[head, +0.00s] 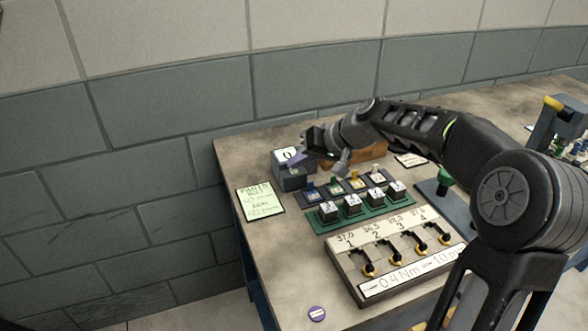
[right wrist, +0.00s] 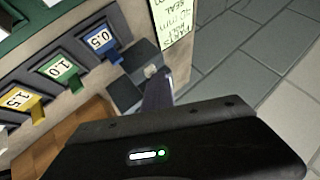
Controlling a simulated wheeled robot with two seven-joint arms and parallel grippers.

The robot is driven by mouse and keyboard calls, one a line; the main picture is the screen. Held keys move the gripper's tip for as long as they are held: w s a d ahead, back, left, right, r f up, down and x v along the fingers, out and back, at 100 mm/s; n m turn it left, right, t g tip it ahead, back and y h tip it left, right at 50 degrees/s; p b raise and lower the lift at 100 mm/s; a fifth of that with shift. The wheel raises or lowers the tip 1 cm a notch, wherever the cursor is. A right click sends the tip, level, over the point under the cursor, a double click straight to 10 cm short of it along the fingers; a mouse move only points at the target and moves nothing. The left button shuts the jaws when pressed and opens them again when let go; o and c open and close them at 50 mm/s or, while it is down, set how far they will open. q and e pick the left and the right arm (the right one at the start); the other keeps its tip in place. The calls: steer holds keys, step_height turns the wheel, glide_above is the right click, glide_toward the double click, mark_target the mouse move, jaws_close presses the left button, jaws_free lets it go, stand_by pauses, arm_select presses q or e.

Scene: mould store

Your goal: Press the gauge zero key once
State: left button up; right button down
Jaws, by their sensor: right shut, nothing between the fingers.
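The gauge (head: 293,180) is a small dark grey box with a white face reading 0, at the back left of the bench in the head view. In the right wrist view the grey box (right wrist: 122,93) carries a small round pale key (right wrist: 150,71). My right gripper (head: 298,159) is shut and empty, its purplish fingertips over the gauge and partly covering it. In the right wrist view the fingertips (right wrist: 157,92) are close beside the key; I cannot tell whether they touch it. My left gripper is not in view.
Right of the gauge are small labelled trays (head: 345,187), a green rack of numbered blocks (head: 366,207) and a board with several hooks (head: 345,258). A green note (head: 260,201) lies left. A purple disc (head: 317,313) lies near the front edge. A block wall stands behind.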

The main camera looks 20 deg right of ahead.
mark_target(297, 173)
steer(key=shift+s+a+f, duration=0.15)
steer(key=shift+s+f, duration=0.05)
steer(key=shift+f, duration=0.4)
steer(key=shift+r, duration=0.15)
steer(key=shift+w+r+p, duration=0.1)
steer(key=shift+r+p, duration=0.2)
steer(key=shift+r, duration=0.05)
steer(key=shift+w+r, duration=0.1)
steer(key=shift+r, duration=0.45)
step_height(297, 173, up, 5)
steer(key=p, duration=0.3)
steer(key=shift+r+p, duration=0.15)
steer(key=shift+p, duration=0.2)
stand_by(0.4)
